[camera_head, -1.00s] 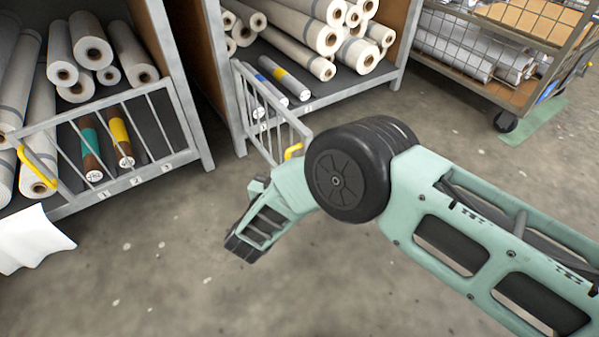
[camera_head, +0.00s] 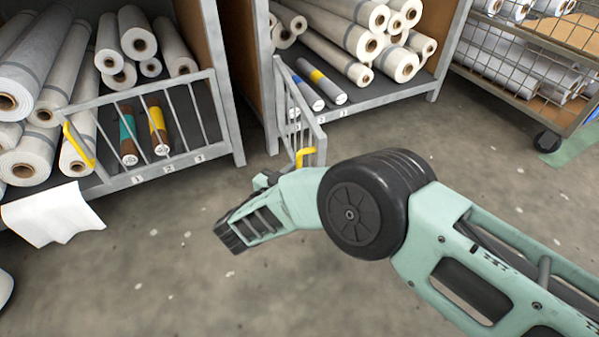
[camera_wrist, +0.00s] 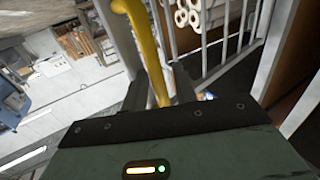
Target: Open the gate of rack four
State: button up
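The barred grey gate (camera_head: 301,108) of the middle rack stands swung outward, partly open, with its free end toward me. Its yellow handle (camera_head: 305,156) is at that free end, just behind my arm. In the wrist view the same yellow handle (camera_wrist: 148,50) runs down between the dark fingers of my gripper (camera_wrist: 158,85), which look shut around it. The gate bars (camera_wrist: 225,40) show to its right. In the head view my gripper (camera_head: 266,181) is below and left of the handle, and its grip is hidden there.
The left rack's gate (camera_head: 145,176) with plates 1, 2 and 3 is shut; a white sheet (camera_head: 50,215) hangs beside it. The middle rack holds grey and white rolls (camera_head: 345,40). A wire cart (camera_head: 520,80) stands at the right. The floor in front is clear.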

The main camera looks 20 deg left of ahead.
jog(key=shift+s, duration=0.1)
jog(key=p+v, duration=0.4)
jog(key=v, duration=1.3)
jog(key=shift+s, duration=0.15)
